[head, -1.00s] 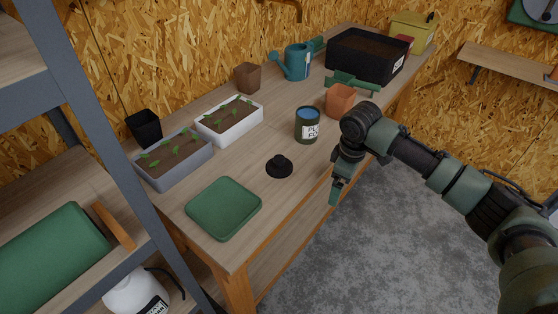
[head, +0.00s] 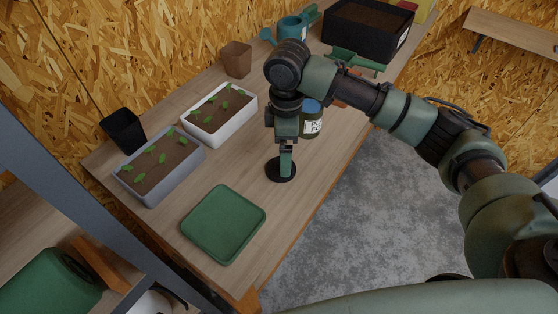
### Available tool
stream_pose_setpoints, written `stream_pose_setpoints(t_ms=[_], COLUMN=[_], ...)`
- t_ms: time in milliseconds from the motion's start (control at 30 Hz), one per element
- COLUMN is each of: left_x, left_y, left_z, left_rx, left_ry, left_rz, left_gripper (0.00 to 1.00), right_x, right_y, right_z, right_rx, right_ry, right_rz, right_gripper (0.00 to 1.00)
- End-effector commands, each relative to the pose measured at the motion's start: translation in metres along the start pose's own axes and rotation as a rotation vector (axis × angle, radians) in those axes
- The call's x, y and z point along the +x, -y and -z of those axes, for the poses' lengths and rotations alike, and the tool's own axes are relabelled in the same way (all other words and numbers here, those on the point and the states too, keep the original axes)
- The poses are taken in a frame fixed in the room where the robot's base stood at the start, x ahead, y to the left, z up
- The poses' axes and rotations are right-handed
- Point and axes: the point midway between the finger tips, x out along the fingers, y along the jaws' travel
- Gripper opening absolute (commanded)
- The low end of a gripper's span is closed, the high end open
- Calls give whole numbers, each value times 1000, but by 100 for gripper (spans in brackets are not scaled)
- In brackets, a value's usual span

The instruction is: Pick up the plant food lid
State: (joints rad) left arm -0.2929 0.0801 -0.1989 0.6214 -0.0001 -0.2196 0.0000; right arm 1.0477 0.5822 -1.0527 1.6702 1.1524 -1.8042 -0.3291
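The black plant food lid (head: 274,172) lies flat on the bench, in front of the plant food tin (head: 312,122). Its knob is hidden behind my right gripper (head: 286,173). That gripper points straight down over the middle of the lid, with its fingertips at or very near the knob. I see the fingers edge-on, so I cannot tell whether they are open or closed on the knob. The dark green tin stands upright, partly covered by my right arm. My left gripper is not in view.
A green square tray (head: 222,224) lies at the front left of the bench. Grey (head: 150,190) and white (head: 216,126) seedling trays stand to the left. A black pot (head: 124,132), a brown pot (head: 236,60) and a teal watering can (head: 290,28) are along the back.

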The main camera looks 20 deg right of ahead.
Motion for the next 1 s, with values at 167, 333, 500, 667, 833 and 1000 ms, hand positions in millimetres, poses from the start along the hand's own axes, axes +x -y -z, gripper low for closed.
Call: stream_pose_setpoints(t_ms=[167,333,500,667,833,1000], left_x=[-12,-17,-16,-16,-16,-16], left_y=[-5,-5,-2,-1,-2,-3], left_z=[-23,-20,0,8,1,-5], left_rx=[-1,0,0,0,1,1], left_ry=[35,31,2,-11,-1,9], left_rz=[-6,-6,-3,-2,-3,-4], left_gripper=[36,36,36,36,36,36], right_x=[21,46,55,55,55,54], right_y=[3,3,3,3,3,3], right_z=[4,6,6,6,6,6], right_rx=[0,2,0,0,1,1], right_ry=[2,2,0,0,0,0], right_rz=[3,1,-2,-2,-2,-2], right_gripper=[97,97,97,97,49,32])
